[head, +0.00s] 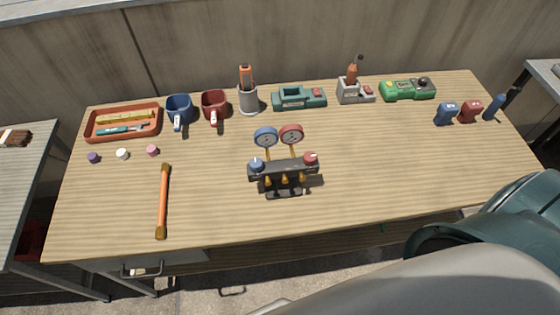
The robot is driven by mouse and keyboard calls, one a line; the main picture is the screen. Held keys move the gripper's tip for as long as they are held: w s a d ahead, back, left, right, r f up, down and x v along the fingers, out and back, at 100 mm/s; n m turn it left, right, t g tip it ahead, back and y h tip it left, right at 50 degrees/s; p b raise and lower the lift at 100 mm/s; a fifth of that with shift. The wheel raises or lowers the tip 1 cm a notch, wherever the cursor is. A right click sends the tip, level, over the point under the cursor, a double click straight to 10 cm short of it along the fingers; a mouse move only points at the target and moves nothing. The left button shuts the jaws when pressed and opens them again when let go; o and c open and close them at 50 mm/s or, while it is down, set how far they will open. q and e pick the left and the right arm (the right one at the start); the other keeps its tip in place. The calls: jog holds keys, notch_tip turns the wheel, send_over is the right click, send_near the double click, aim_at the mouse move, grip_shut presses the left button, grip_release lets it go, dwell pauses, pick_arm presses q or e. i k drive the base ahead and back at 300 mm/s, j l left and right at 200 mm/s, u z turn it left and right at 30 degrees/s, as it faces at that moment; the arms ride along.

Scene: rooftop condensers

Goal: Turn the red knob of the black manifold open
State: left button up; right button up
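The black manifold (285,170) stands upright near the middle of the wooden table. Its red knob (311,158) is at the right end of the black body, and a blue knob (256,165) is at the left end. A blue-rimmed gauge (265,137) and a red-rimmed gauge (291,134) rise above it, and several brass fittings show on its front. The red knob has a pale mark on it; its exact turn is too small to read. Neither of my grippers is in view.
Table space around the manifold (400,160) is clear. An orange-handled bar (163,200) lies to the left. Mugs, a tool tray (122,122), a grey cup (248,98) and green devices line the back. Small blue and red items (470,110) stand at the right.

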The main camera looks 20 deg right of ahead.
aim_at(310, 158)
jog(key=z, duration=1)
jog(key=k+j+z, duration=0.2)
jog(key=j+z, duration=0.2)
jog(key=k+j+z, duration=0.25)
jog(key=j+z, duration=0.2)
jog(key=k+j+z, duration=0.4)
jog(key=i+l, duration=0.05)
jog(key=l, duration=0.05)
